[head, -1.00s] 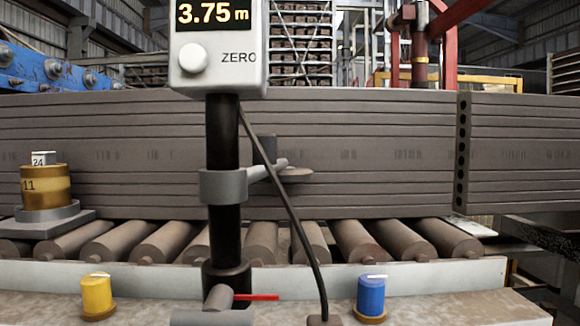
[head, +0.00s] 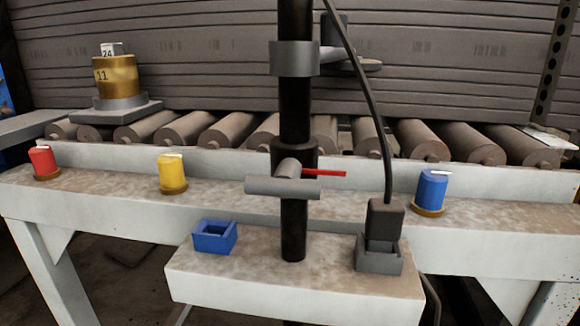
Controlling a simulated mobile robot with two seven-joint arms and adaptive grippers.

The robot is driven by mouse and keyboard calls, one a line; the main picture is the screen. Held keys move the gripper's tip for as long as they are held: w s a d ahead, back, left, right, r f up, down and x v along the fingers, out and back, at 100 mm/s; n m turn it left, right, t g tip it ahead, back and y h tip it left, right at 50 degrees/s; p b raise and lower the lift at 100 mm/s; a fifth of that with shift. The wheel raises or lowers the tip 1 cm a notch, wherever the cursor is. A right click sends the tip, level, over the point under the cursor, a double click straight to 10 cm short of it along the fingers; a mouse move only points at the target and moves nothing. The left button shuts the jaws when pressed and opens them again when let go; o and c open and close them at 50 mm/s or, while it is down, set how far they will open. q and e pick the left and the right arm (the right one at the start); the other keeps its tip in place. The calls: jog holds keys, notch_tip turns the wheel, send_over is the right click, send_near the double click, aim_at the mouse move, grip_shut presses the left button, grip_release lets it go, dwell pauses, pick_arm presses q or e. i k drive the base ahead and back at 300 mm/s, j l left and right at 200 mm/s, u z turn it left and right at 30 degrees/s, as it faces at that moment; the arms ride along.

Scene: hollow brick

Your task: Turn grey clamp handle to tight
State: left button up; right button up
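The grey clamp handle (head: 283,187) is a horizontal bar on the front of a dark collar (head: 296,156) around a black vertical post (head: 294,232). A thin red pointer (head: 325,173) sticks out to the right beside the handle. No "tight" marking is legible. A second grey collar (head: 294,58) sits higher on the post, with an arm reaching back to a disc near the brick stack. Neither of my grippers shows in the head view.
Red (head: 44,162), yellow (head: 172,174) and blue (head: 431,191) knobs stand along the conveyor ledge. A blue open box (head: 214,236) and a dark plug in a socket (head: 380,250) flank the post. A cable (head: 366,82) runs down to the plug. Rollers (head: 206,137) lie behind.

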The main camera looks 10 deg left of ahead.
aim_at(286, 183)
jog(key=k+l+u, duration=0.3)
jog(key=k, duration=0.35)
jog(key=k+u, duration=0.3)
jog(key=k, duration=0.3)
